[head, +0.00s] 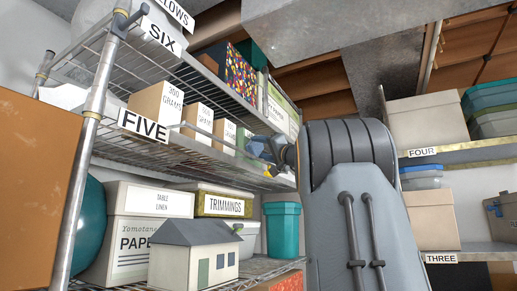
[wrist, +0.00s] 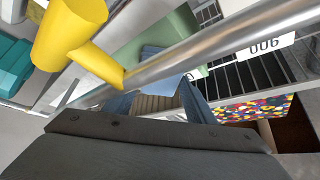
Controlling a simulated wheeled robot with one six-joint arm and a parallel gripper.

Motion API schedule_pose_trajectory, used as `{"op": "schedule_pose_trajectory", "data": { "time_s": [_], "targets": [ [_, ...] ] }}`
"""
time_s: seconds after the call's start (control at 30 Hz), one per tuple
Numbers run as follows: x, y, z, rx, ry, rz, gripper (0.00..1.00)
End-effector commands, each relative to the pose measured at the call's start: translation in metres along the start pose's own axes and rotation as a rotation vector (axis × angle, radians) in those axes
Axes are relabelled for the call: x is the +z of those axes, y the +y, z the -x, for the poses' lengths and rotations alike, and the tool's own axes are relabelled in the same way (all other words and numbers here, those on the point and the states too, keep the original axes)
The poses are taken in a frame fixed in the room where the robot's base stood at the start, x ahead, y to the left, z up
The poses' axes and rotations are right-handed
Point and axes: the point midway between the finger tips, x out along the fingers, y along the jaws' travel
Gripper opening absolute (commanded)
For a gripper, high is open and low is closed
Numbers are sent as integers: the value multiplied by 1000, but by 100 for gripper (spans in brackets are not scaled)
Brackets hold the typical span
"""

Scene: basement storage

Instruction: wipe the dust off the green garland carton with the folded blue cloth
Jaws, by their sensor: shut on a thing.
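A green carton (head: 243,139) stands on the shelf labelled FIVE, at the right end of a row of beige cartons, partly hidden by my gripper. Its pale green face (wrist: 160,40) shows in the wrist view beyond the metal shelf rail. My gripper (head: 262,149) is at the shelf's front edge, in front of the green carton. It is shut on the blue cloth (wrist: 188,80), which shows between the fingers in the wrist view. The rail crosses in front and hides part of it. I cannot tell whether the cloth touches the carton. No dust can be made out.
Beige cartons (head: 158,105) with gram labels stand beside the green one. A yellow piece (wrist: 68,32) is close to my gripper by the rail. The wire shelf above holds a multicoloured box (head: 236,68). Below are a TRIMMINGS box (head: 224,205) and a model house (head: 194,258).

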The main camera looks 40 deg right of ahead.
Motion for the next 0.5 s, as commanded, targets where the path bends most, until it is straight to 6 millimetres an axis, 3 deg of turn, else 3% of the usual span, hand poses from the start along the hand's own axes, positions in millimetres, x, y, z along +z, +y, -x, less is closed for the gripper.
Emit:
{"op": "schedule_pose_trajectory", "data": {
  "time_s": [0.5],
  "targets": [
    [-19, 24, -15, 0, 0, 1, 32]
  ]
}}
